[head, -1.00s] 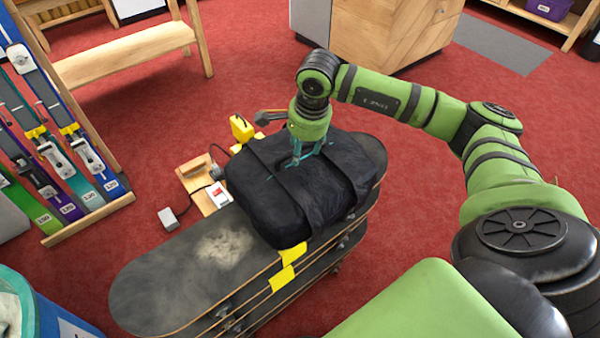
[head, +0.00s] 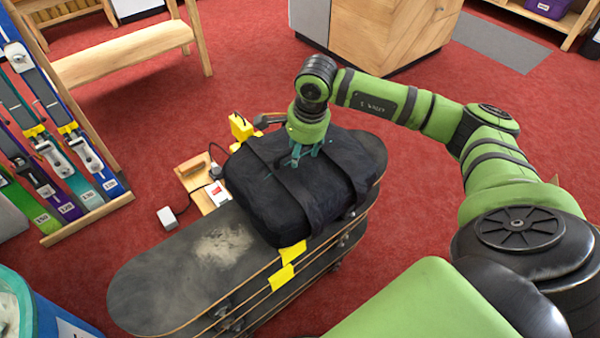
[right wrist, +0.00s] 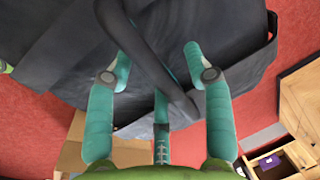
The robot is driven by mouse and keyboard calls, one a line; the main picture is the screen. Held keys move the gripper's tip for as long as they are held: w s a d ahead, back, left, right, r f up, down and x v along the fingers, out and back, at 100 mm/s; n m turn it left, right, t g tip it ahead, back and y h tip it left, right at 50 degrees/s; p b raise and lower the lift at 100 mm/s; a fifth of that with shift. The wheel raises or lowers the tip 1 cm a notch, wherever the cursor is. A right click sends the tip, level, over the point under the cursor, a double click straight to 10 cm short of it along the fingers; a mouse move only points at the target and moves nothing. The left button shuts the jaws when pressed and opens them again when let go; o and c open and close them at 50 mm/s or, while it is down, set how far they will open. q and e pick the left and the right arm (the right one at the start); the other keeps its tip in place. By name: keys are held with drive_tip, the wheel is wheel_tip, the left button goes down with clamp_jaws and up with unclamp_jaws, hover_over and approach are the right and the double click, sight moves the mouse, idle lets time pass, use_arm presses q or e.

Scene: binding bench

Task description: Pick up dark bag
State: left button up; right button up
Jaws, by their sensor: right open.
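The dark bag (head: 290,185) lies on a stack of skateboards, with straps across its top. My right gripper (head: 304,158) is over the top of the bag, close to it, pointing down. In the right wrist view the teal fingers (right wrist: 158,62) are spread apart. A dark strap or handle (right wrist: 150,58) of the bag runs between them, and the bag's dark fabric (right wrist: 65,55) fills the space beyond. I cannot tell whether the fingers touch the bag. My left gripper is not in view.
The skateboard stack (head: 170,285) extends to the lower left, with yellow tags (head: 284,277) on its edge. A small wooden board with a cabled device (head: 207,190) lies beside it. A ski rack (head: 75,170) stands left. Red floor is clear at right.

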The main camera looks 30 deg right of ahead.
drive_tip(key=shift+c, duration=0.4)
clamp_jaws()
drive_tip(key=shift+r, duration=0.1)
